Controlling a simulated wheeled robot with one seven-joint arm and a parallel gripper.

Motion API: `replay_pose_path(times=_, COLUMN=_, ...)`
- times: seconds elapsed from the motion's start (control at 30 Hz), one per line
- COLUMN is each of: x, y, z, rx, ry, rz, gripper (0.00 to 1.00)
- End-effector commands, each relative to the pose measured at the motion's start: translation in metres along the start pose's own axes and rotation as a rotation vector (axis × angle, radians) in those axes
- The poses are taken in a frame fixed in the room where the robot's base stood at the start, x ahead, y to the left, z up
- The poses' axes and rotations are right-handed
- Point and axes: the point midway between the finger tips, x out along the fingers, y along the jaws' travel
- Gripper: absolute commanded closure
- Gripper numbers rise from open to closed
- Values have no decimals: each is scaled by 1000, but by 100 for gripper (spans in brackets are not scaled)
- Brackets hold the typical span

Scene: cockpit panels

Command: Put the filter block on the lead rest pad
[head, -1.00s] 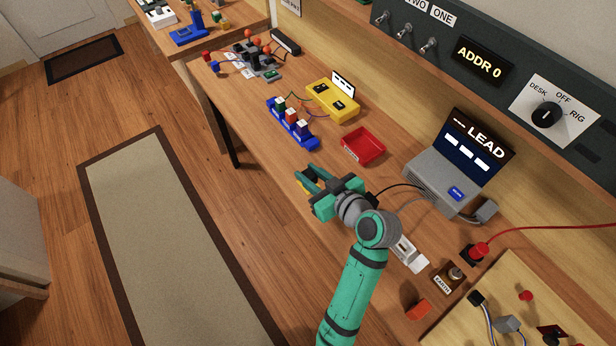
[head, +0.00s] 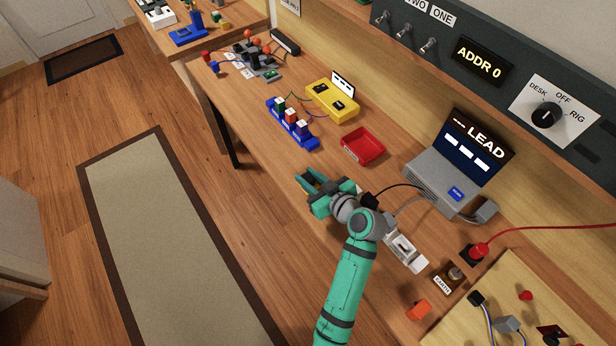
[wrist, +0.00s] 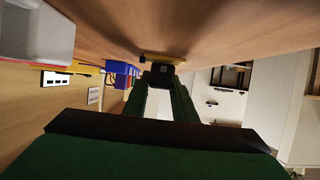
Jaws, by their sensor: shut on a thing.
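My gripper (head: 311,183) is low over the bench, left of the red tray in the head view. In the wrist view my gripper (wrist: 162,88) is shut on a small dark block, which I take to be the filter block (wrist: 162,75). A flat yellow piece (wrist: 163,57) lies at the block's bench-side end, close to the bench top. I cannot tell whether it is part of the block or a pad under it. In the head view the fingers mostly hide the block. No pad labelled as the lead rest pad can be made out.
A red tray (head: 362,146), a blue rack (head: 292,125) of small blocks and a yellow box (head: 332,101) stand beyond my gripper. The grey LEAD console (head: 444,181) stands to the right. A white unit (head: 406,252) lies beside my arm. The bench's front edge is near.

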Motion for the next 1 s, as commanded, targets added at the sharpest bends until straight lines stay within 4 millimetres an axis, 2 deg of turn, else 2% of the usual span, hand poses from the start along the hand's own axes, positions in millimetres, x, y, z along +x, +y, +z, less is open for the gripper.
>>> replay_pose_path(times=0.13, x=1, y=0, z=3, rx=0, ry=0, rz=-1, gripper=98)
replay_pose_path(times=0.17, x=1, y=0, z=3, rx=0, ry=0, rz=-1, gripper=68)
replay_pose_path(times=0.2, x=1, y=0, z=2, rx=0, ry=0, rz=-1, gripper=59)
replay_pose_path(times=0.23, x=1, y=0, z=2, rx=0, ry=0, rz=0, gripper=57)
replay_pose_path(times=0.63, x=-4, y=0, z=0, rx=1, ry=0, rz=1, gripper=57)
replay_pose_path(times=0.77, x=-23, y=0, z=-1, rx=0, ry=1, rz=2, gripper=57)
replay_pose_path(times=1.0, x=-72, y=0, z=-1, rx=0, ry=1, rz=2, gripper=57)
